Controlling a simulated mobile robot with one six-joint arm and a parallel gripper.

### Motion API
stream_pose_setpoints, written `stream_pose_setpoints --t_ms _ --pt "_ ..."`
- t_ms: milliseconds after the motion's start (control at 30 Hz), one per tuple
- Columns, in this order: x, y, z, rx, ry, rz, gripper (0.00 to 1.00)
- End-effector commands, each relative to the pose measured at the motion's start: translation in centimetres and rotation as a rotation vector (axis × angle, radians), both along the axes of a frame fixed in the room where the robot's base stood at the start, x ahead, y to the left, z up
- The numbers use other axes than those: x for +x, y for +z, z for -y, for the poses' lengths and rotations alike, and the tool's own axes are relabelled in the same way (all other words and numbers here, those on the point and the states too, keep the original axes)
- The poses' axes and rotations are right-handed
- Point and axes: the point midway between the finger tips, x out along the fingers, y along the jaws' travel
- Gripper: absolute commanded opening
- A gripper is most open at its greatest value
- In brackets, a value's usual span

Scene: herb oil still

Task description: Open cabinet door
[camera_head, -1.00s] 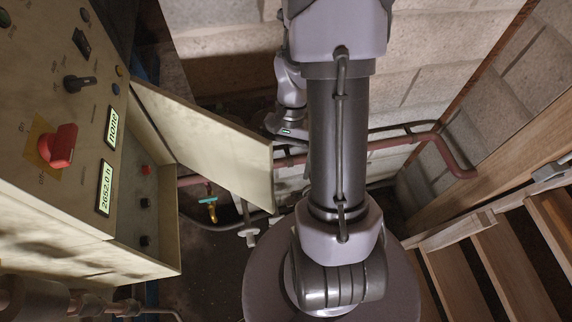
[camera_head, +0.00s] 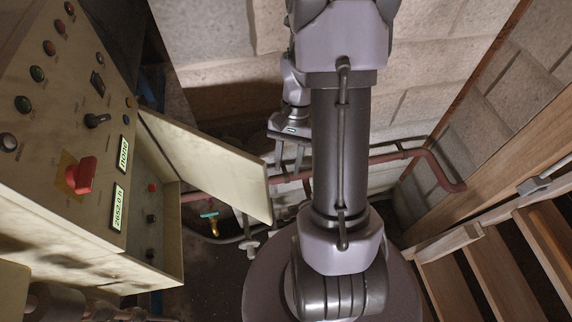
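The pale cabinet door (camera_head: 212,168) stands swung out from the lower part of the beige control cabinet (camera_head: 62,120). Its free edge points right, towards the back wall, and the compartment (camera_head: 158,222) behind it shows small red and black buttons. My gripper (camera_head: 289,170) is just right of the door's free edge, partly hidden by my own arm. Its two fingers point down with a gap between them, and nothing shows between them. A gap seems to separate it from the door, but depth is hard to tell.
The cabinet front carries a red rotary switch (camera_head: 81,176), knobs and two displays. Reddish pipes (camera_head: 388,156) run along the block wall behind the gripper. A valve with a teal handle (camera_head: 211,217) sits below the door. Wooden stairs (camera_head: 480,268) stand at the right.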

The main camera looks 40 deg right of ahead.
Motion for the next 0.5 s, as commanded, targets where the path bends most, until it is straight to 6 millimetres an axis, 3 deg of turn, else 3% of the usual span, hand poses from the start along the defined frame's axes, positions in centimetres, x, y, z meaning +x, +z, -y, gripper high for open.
stream_pose_setpoints --t_ms 500 --pt "1.0 5.1 1.7 -0.001 -0.003 0.002 0.34"
